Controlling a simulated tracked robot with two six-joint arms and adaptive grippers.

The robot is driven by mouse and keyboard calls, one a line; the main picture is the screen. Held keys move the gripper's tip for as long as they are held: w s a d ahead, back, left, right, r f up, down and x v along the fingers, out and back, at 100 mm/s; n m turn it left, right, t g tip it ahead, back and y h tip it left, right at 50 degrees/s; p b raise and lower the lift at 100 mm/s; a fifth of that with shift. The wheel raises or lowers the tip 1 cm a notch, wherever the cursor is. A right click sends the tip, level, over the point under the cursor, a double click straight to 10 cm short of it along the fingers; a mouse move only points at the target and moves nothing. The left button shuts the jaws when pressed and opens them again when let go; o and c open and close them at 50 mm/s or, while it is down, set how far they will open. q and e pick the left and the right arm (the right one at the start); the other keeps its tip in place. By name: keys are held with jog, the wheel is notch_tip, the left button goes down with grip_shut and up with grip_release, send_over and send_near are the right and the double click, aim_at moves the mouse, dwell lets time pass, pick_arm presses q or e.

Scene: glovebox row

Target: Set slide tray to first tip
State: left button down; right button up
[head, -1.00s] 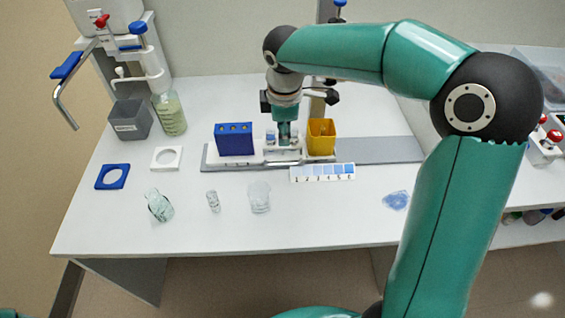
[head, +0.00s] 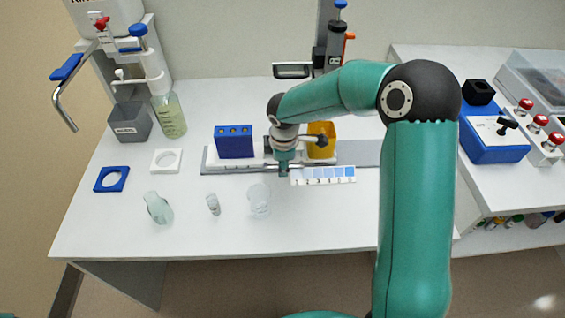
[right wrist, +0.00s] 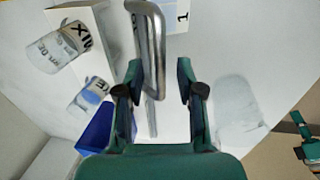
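The white slide tray (head: 222,163) lies on a long grey rail (head: 365,153) in the head view. It carries a blue rack (head: 234,143) at its left and a yellow cup (head: 327,148) at its right. My right gripper (head: 284,171) is low at the tray's front edge, between rack and cup. In the right wrist view a metal bar handle (right wrist: 158,45) runs between the fingers of my right gripper (right wrist: 160,85). The fingers stand apart, with a gap beside the bar. Labelled cups (right wrist: 62,45) show at left there.
A numbered blue-shade strip (head: 325,175) lies right of the gripper. A glass beaker (head: 259,199), a small vial (head: 213,204) and a tilted flask (head: 157,207) stand in front. A dispenser, bottle (head: 168,116) and grey bin (head: 129,122) are at back left.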

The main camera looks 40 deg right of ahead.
jog(key=shift+c, duration=0.3)
grip_shut()
jog(key=shift+d, duration=0.1)
